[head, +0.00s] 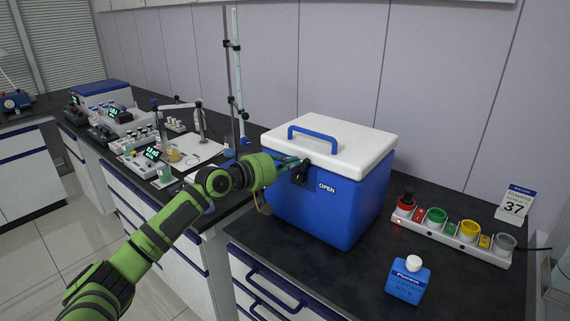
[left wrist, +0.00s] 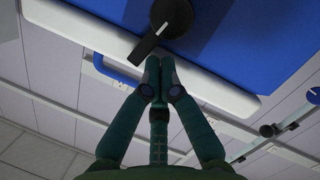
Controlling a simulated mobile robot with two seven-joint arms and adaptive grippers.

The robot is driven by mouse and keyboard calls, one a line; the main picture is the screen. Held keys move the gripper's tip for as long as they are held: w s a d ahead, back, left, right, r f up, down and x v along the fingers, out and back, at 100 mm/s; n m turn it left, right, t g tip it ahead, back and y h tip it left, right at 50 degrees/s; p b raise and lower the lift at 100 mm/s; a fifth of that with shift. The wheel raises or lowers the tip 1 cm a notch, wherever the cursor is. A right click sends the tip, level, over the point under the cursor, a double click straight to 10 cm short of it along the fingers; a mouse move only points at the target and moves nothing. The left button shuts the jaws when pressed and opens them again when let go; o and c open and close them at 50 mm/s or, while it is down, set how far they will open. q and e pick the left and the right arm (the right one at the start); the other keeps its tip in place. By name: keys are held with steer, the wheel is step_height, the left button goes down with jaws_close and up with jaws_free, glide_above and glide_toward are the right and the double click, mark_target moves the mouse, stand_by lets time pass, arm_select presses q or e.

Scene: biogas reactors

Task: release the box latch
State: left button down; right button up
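The blue box (head: 325,208) with a white lid (head: 347,139) and a blue carry handle stands on the dark counter. Its black latch (head: 302,172) is on the front face, beside an "OPEN" label (head: 327,187). In the left wrist view, which looks inverted, the latch (left wrist: 163,27) has a round hub on the blue wall and a lever reaching over the lid's edge. My left gripper (head: 296,161) is at the latch. In the left wrist view its fingertips (left wrist: 160,66) are together, close beside the lever's end; contact is unclear. My right gripper is out of view.
A blue bottle (head: 408,280) with a white cap stands right of the box. Behind it are a rack of coloured holders (head: 452,233) and a sign marked 37 (head: 515,204). Lab equipment and a tall stand (head: 235,80) fill the counter at left.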

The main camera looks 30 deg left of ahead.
arm_select(q)
steer(key=shift+d+m, duration=0.15)
steer(key=shift+m, duration=0.35)
steer(key=shift+m+y, duration=0.3)
steer(key=shift+r, duration=0.1)
